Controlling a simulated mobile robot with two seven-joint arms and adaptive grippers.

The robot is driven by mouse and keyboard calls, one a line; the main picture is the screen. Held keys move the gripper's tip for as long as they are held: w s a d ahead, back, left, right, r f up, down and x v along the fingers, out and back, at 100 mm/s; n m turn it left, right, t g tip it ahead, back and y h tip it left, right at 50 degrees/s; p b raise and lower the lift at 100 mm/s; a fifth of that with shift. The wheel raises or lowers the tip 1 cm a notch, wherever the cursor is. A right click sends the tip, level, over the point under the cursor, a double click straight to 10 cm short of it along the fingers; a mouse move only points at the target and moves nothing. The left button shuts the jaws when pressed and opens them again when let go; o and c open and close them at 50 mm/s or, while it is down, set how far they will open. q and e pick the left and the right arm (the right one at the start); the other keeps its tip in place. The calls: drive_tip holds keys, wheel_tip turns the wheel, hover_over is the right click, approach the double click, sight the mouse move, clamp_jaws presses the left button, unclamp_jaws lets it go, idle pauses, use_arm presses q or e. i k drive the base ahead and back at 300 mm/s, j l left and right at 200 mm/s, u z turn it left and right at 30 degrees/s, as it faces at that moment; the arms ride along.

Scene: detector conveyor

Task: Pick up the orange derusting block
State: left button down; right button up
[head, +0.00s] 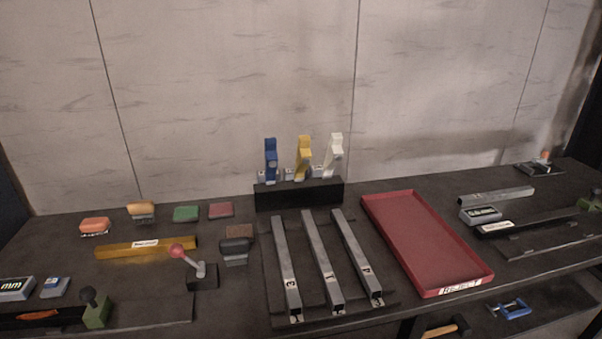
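A salmon-orange block (94,225) lies at the far left of the dark table, with a pale marking along its front lower edge. To its right, a yellow-orange block (142,207) sits on a grey base. I cannot tell from their looks alone which of these is the derusting block. Neither gripper shows in the head view, and nothing covers the two blocks.
Green (186,213) and red (221,209) blocks lie to the right. A yellow bar (146,247) and a red-knobbed lever (201,269) stand in front. Numbered metal bars (322,262) and a red reject tray (481,278) fill the middle and right.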

sight(89, 227)
drive_tip(key=u, duration=1.4)
drive_tip(key=i+j+u, duration=0.15)
drive_tip(key=j, duration=0.15)
drive_tip(key=i+j+u, duration=0.15)
drive_tip(key=j, duration=0.15)
drive_tip(key=i+j+u, duration=0.65)
drive_tip(key=j+u, duration=0.2)
drive_tip(key=i+j+u, duration=0.4)
drive_tip(key=i+u, duration=0.45)
drive_tip(key=i+z, duration=0.4)
drive_tip(key=i, duration=0.15)
drive_tip(key=i+j+z, duration=0.1)
drive_tip(key=i+z, duration=0.35)
drive_tip(key=i+j+z, duration=0.4)
drive_tip(key=i, duration=0.15)
drive_tip(key=i+l+z, duration=0.15)
drive_tip(key=z, duration=0.25)
drive_tip(key=i+z, duration=0.4)
drive_tip(key=i+l+z, duration=0.1)
drive_tip(key=z, duration=0.35)
drive_tip(key=i+j+z, duration=0.15)
drive_tip(key=i+z, duration=0.25)
drive_tip(key=i+j+z, duration=0.15)
drive_tip(key=z, duration=0.25)
